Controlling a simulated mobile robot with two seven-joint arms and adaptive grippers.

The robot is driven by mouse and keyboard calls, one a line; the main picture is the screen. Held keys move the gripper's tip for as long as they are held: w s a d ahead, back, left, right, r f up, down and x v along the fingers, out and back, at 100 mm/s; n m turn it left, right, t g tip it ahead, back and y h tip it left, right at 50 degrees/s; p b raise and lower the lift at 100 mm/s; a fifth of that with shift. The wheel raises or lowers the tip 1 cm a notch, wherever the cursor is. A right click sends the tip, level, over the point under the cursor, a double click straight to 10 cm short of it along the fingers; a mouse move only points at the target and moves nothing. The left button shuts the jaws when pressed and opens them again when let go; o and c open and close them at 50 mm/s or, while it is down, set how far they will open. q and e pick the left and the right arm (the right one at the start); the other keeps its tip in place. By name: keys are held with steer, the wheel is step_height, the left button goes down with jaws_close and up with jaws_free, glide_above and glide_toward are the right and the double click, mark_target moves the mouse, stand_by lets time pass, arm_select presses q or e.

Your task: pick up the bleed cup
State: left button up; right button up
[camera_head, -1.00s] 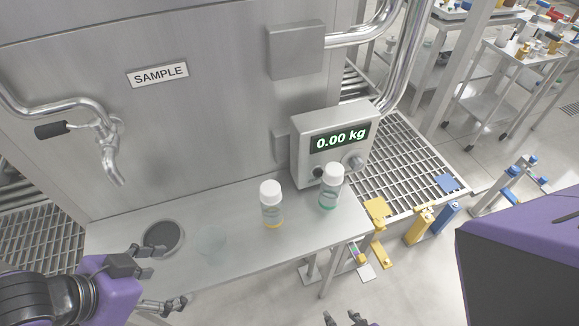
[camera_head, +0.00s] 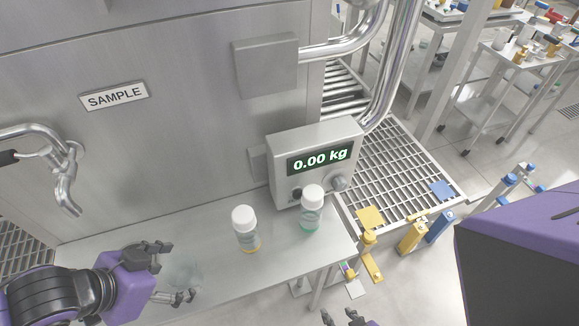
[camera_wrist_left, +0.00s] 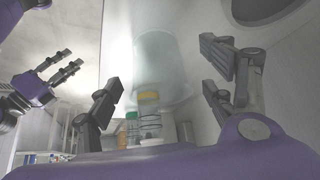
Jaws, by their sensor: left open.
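The bleed cup (camera_head: 187,272) is a clear, nearly invisible cup on the steel shelf (camera_head: 285,262). My left gripper (camera_head: 176,272) is open at the cup's left side, its two fingers apart. In the left wrist view the clear cup (camera_wrist_left: 158,60) shows ahead, in line with the gap between the open fingers (camera_wrist_left: 160,88). I cannot tell whether a finger touches it. My right gripper (camera_head: 343,318) shows only its fingertips at the bottom edge. The left wrist view shows it open and empty (camera_wrist_left: 64,68) at the left.
Two white-capped bottles, one yellow-banded (camera_head: 246,230) and one green-banded (camera_head: 311,210), stand right of the cup. A scale display (camera_head: 318,163) reads 0.00 kg behind them. A bent steel tap (camera_head: 66,180) hangs over the shelf's left. A dark round recess (camera_wrist_left: 262,8) shows in the left wrist view.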

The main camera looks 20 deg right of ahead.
mark_target(185, 275)
arm_select(q)
steer(key=shift+x, duration=1.45)
steer(key=c, duration=1.3)
